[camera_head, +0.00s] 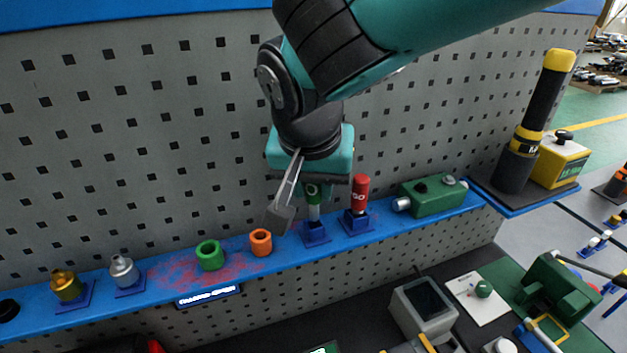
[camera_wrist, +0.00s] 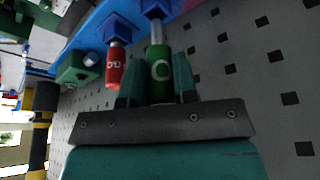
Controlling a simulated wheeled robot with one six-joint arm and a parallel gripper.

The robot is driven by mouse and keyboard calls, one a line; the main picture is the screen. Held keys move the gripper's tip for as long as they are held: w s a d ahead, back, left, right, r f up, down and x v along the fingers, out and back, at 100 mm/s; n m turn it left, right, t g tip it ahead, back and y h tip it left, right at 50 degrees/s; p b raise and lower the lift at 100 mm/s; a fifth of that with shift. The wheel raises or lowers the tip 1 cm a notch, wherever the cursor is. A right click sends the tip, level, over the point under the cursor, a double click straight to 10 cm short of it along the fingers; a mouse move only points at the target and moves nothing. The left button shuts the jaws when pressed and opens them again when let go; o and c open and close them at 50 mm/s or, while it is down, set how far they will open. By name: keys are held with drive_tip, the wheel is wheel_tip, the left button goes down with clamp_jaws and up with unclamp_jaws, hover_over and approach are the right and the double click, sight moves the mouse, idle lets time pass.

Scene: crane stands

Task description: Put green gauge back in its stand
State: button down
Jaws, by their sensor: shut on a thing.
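The green gauge (camera_head: 313,191) has a green handle with a white mark and a silver pin pointing down. My gripper (camera_head: 312,181) is shut on its handle. The gauge also shows in the wrist view (camera_wrist: 160,72), upright between the two fingers (camera_wrist: 158,80). Its pin lines up with a blue stand (camera_head: 316,234) on the blue shelf, which also shows in the wrist view (camera_wrist: 152,8). The pin's lower end meets the stand's top in the picture; I cannot tell how far it is inside. More silver pin shows than on the red gauge beside it.
The red gauge (camera_head: 360,193) stands in its own blue stand close to the right. Left on the shelf are an orange ring (camera_head: 260,242) and a green ring (camera_head: 209,255). A green box (camera_head: 433,195) is further right. The grey pegboard (camera_head: 180,130) rises behind.

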sight(313, 194)
drive_tip(key=shift+f+b, duration=1.25)
drive_tip(key=shift+f, duration=0.4)
drive_tip(key=c, duration=0.8)
unclamp_jaws()
drive_tip(key=shift+r, duration=0.15)
drive_tip(key=shift+p+v, duration=1.85)
drive_tip(key=shift+v, duration=0.6)
